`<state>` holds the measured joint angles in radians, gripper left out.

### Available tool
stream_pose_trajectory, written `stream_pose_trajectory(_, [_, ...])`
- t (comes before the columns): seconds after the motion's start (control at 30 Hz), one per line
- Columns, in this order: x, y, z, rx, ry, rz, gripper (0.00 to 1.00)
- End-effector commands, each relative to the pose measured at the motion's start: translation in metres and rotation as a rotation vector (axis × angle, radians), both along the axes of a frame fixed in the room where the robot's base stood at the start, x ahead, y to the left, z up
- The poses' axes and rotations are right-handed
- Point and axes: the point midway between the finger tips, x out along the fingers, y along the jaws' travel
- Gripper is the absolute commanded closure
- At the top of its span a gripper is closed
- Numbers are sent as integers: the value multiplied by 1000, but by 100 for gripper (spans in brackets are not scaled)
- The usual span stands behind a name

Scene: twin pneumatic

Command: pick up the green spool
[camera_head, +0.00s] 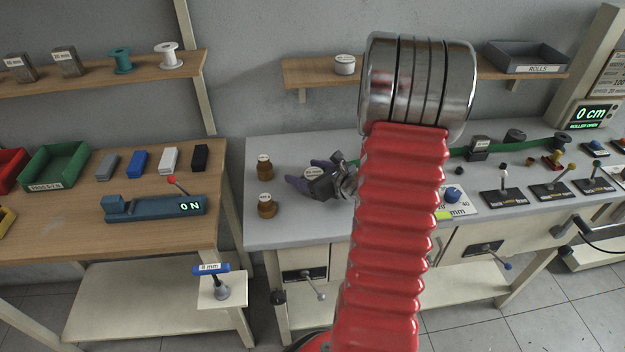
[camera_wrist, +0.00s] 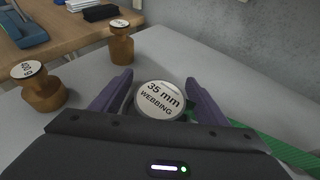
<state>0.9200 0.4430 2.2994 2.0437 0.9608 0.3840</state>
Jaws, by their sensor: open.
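The green spool (camera_head: 121,60) is a teal-green reel standing upright on the upper left wall shelf, left of a white spool. It does not show in the wrist view. My gripper (camera_head: 310,173) is low over the left part of the grey bench, far below and right of the green spool. In the wrist view my gripper (camera_wrist: 158,82) has its purple fingers apart, one on each side of a round white-topped piece (camera_wrist: 160,100) labelled "35 mm WEBBING". Whether the fingers touch that piece cannot be told.
Two brown weights (camera_head: 266,206) stand left of my gripper. A white spool (camera_head: 168,56) is close beside the green one, and metal blocks (camera_head: 67,62) are to its left. A shelf post (camera_head: 196,70) stands right of them. Green webbing (camera_head: 520,146) crosses the grey bench.

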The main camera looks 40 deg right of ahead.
Motion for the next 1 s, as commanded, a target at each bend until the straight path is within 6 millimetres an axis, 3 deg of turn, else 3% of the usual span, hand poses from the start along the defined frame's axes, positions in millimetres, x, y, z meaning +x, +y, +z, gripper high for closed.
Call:
stream_pose_trajectory(0.43, [-1,0,0,0,0,-1,32])
stream_pose_trajectory(1.0, [-1,0,0,0,0,-1,72])
